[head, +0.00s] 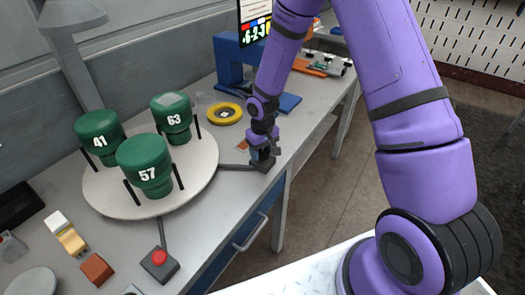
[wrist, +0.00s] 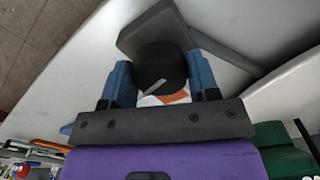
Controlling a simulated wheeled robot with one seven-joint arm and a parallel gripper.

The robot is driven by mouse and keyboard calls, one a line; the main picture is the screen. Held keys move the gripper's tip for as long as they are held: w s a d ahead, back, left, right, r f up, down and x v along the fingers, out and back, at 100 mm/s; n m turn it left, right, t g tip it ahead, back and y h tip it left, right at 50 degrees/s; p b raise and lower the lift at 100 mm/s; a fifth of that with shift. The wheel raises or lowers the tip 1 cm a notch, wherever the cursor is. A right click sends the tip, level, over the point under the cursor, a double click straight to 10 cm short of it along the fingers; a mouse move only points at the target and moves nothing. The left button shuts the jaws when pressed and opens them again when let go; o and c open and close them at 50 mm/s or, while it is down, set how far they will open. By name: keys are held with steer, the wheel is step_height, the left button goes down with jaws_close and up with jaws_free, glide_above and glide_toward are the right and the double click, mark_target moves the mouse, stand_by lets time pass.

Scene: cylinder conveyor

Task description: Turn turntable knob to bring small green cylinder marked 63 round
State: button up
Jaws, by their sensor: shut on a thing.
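The turntable (head: 109,205) is a round light disc on the bench at the left in the head view. Three green cylinders stand on it: the one marked 63 (head: 172,119) at the back right, 41 (head: 100,139) at the back left, and 57 (head: 146,166) in front. Dark posts stand beside them. My gripper (head: 263,153) is right of the disc, low at the bench's front edge. In the wrist view, its blue fingers are shut on a round black knob (wrist: 160,68), on a dark grey base (wrist: 146,28). The knob is mostly hidden in the head view.
A red button (head: 159,258) on a dark box sits in front of the turntable. Small orange (head: 97,268) and yellow blocks lie at the left front. A yellow ring (head: 225,113) and a blue machine (head: 232,66) stand behind my gripper. A green cylinder (wrist: 276,135) shows at the wrist view's right.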

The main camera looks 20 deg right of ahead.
mark_target(263, 150)
steer(key=shift+n, duration=3.2)
stand_by(2.9)
steer(key=o, duration=0.9)
steer(key=shift+r, duration=0.15)
step_height(263, 150, up, 10)
steer(key=shift+r, duration=0.25)
